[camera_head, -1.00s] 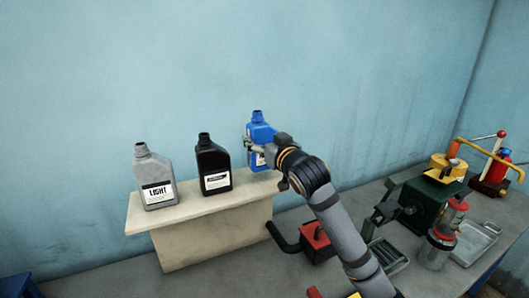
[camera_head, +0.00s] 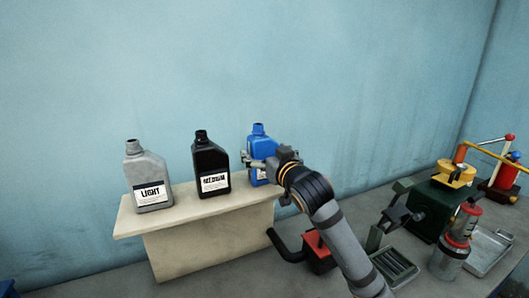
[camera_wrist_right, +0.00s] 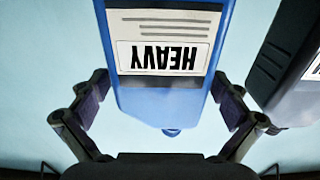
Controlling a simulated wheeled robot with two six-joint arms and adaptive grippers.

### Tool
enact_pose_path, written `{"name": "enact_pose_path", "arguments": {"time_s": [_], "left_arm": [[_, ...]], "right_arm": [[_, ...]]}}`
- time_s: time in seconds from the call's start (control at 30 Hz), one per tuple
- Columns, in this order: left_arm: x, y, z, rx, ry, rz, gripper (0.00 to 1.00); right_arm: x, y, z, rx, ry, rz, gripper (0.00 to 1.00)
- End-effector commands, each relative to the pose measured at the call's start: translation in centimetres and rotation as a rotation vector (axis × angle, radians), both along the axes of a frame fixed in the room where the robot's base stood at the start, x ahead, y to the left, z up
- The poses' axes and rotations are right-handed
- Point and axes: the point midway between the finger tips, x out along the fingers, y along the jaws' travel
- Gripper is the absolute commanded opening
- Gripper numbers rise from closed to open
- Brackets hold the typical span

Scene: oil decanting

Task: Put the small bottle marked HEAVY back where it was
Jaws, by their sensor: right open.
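The blue bottle marked HEAVY (camera_head: 259,144) stands upright at the right end of the pale shelf (camera_head: 180,221), to the right of the black bottle. Its label (camera_wrist_right: 164,40) shows upside down in the right wrist view. My right gripper (camera_head: 259,161) is in front of the blue bottle, with its fingers on either side of it. In the right wrist view the fingers (camera_wrist_right: 165,103) are spread, with gaps showing between them and the bottle's sides. Part of the bottle's lower front is hidden by the gripper in the head view. My left gripper is not in view.
A grey LIGHT bottle (camera_head: 147,172) and a black MEDIUM bottle (camera_head: 211,165) stand on the shelf's left and middle. A red block with a black handle (camera_head: 319,251), a green machine (camera_head: 432,207) and a metal tray (camera_head: 485,250) are on the bench at the right.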

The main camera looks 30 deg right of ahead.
Motion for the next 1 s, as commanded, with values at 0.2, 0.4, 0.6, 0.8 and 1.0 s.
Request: {"name": "enact_pose_path", "arguments": {"time_s": [0.2, 0.4, 0.6, 0.8, 1.0], "left_arm": [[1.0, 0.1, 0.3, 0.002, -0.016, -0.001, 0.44], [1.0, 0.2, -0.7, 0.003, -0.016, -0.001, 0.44], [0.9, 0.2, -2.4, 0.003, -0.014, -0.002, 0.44], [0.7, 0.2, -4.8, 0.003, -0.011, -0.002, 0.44], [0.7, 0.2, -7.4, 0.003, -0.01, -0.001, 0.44]], "right_arm": [[0.0, 0.0, 0.3, 0.0, -0.001, 0.0, 1.0], [-2.0, 0.0, 0.2, -0.009, -0.003, -0.003, 1.0], [-5.0, 0.1, 0.2, -0.011, -0.004, -0.003, 1.0], [-7.0, 0.4, 0.0, -0.012, -0.008, 0.003, 1.0], [-8.8, 0.5, -0.1, -0.01, -0.004, 0.0, 1.0]]}}
